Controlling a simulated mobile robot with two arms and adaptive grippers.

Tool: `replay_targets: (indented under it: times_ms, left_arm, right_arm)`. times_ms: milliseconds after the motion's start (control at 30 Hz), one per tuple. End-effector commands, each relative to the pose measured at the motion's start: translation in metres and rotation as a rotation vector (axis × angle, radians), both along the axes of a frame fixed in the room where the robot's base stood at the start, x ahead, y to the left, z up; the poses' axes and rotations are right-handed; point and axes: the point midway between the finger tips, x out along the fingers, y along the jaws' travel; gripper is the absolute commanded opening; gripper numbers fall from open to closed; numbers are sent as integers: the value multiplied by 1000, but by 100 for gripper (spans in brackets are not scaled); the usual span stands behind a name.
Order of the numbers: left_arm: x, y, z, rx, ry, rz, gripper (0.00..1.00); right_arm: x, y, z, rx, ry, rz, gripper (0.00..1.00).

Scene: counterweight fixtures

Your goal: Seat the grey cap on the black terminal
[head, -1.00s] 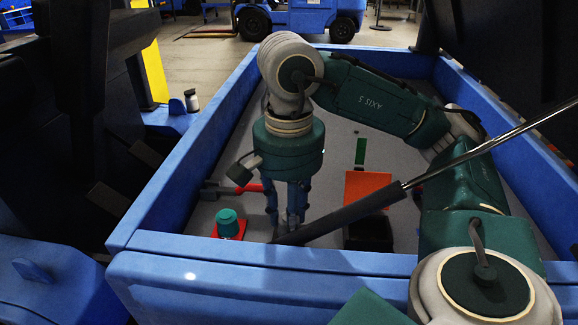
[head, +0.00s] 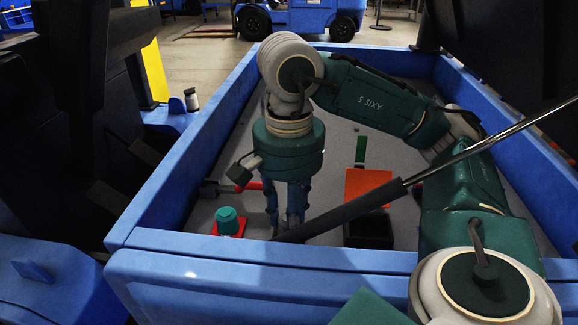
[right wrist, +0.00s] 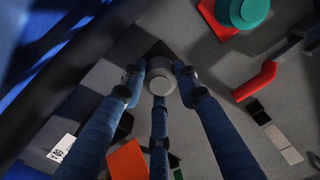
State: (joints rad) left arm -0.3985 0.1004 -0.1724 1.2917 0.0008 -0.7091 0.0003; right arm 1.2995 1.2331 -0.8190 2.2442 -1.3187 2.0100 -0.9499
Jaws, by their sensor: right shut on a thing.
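My right gripper (head: 288,222) points straight down inside the blue-walled bed, near its front wall. In the right wrist view its three blue fingers (right wrist: 160,85) are closed around the grey cap (right wrist: 162,76), a short round piece with a paler disc on top. A dark, angular shape, which looks like the black terminal (right wrist: 158,48), shows just beyond the cap and partly under it. The cap hides the rest, so I cannot tell whether the two touch. In the head view the fingers and front wall mostly hide this spot. My left gripper is not in view.
A green knob on a red base (head: 229,228) stands left of the gripper. A red-handled tool (head: 217,187) lies behind it. An orange-red panel (head: 367,185) and a black box (head: 367,232) are to the right. A dark rod (head: 350,211) crosses in front.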

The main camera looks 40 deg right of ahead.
Motion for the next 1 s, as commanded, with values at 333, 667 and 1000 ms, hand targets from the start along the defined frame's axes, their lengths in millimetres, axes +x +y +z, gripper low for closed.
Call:
replay_targets:
  times_ms: [333,667,1000]
  left_arm:
    - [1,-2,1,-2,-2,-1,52]
    - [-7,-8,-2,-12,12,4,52]
    - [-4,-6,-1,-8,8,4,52]
  right_arm:
    - [0,0,0,0,0,0,52]
    - [1,0,11,-1,-4,0,52]
    - [1,0,41,0,-4,1,52]
